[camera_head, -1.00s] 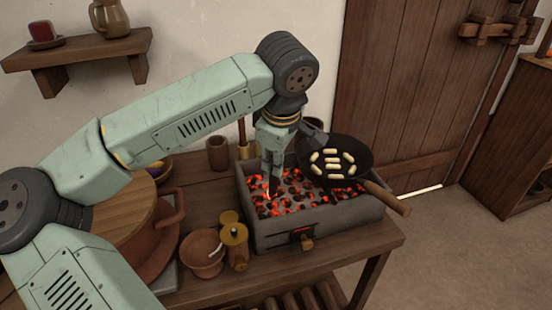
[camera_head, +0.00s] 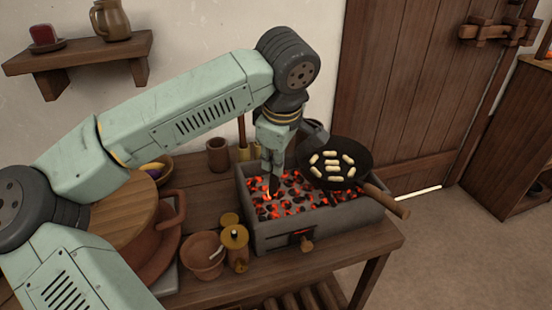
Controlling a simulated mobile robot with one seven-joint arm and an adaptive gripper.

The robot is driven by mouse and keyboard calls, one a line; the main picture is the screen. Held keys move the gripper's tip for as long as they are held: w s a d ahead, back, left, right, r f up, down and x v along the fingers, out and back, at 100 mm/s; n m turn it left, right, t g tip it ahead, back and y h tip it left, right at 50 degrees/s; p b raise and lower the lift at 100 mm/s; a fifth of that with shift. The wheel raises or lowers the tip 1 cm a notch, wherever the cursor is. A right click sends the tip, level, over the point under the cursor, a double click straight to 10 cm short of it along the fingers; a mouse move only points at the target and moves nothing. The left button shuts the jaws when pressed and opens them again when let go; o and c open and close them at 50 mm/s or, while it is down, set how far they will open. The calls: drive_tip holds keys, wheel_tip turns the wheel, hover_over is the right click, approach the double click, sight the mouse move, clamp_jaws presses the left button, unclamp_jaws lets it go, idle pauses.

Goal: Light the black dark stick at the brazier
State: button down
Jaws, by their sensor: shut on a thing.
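The brazier (camera_head: 330,226) is a grey stone trough on the wooden table, filled with glowing orange and dark coals. My gripper (camera_head: 272,172) points down over the left part of the coals, shut on the dark stick (camera_head: 273,186). Only a short dark length of the stick shows below the fingers. Its lower end is at or just above the coals; I cannot tell if it touches them. A small bright flame shows at that spot, and I cannot tell whether it is on the stick or on the coals.
A black pan (camera_head: 345,183) with pale pieces rests over the brazier's right side, its wooden handle (camera_head: 388,201) jutting past the front edge. A brown cup (camera_head: 217,154) stands behind.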

drive_tip(key=p+v, duration=0.5)
drive_tip(key=v, duration=0.5)
drive_tip(key=shift+r, duration=0.25)
idle(0.4)
